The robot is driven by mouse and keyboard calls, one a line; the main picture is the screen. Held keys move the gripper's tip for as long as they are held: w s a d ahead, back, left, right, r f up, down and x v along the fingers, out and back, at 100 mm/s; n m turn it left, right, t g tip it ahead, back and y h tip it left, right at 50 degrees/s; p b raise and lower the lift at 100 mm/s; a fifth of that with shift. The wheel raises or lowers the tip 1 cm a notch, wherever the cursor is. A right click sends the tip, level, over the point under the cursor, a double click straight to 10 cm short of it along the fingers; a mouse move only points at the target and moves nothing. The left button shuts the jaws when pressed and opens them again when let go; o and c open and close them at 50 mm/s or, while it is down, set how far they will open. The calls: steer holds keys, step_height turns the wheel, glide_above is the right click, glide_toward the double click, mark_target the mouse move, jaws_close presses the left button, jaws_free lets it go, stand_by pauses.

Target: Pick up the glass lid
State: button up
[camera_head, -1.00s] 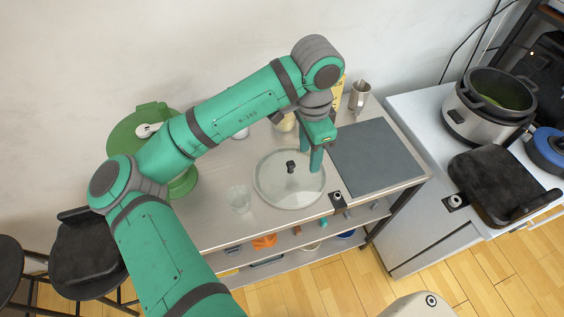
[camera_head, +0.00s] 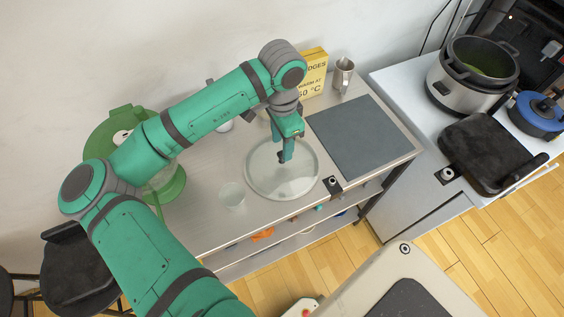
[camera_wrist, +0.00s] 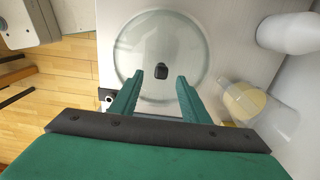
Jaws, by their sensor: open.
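The glass lid (camera_head: 263,176) is a round, clear disc lying flat on the metal counter. In the wrist view the glass lid (camera_wrist: 140,45) shows with its dark knob (camera_wrist: 161,71) near its middle. My gripper (camera_head: 285,155) is over the lid in the head view and hides most of the knob. In the wrist view my gripper (camera_wrist: 158,82) is open, with its two green fingers apart and the knob just beyond the fingertips, between their lines. Nothing is held. I cannot tell the exact height of the fingertips above the lid.
A yellow box (camera_head: 314,75) and a metal pitcher (camera_head: 343,74) stand at the back.

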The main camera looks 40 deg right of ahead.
mark_target(281, 153)
steer(key=shift+w+d+f, duration=0.1)
steer(key=shift+w+f, duration=0.1)
steer(key=shift+f, duration=1.8)
steer(key=c, duration=0.6)
jaws_close()
steer(key=shift+s, duration=0.2)
steer(key=shift+w+r, duration=0.1)
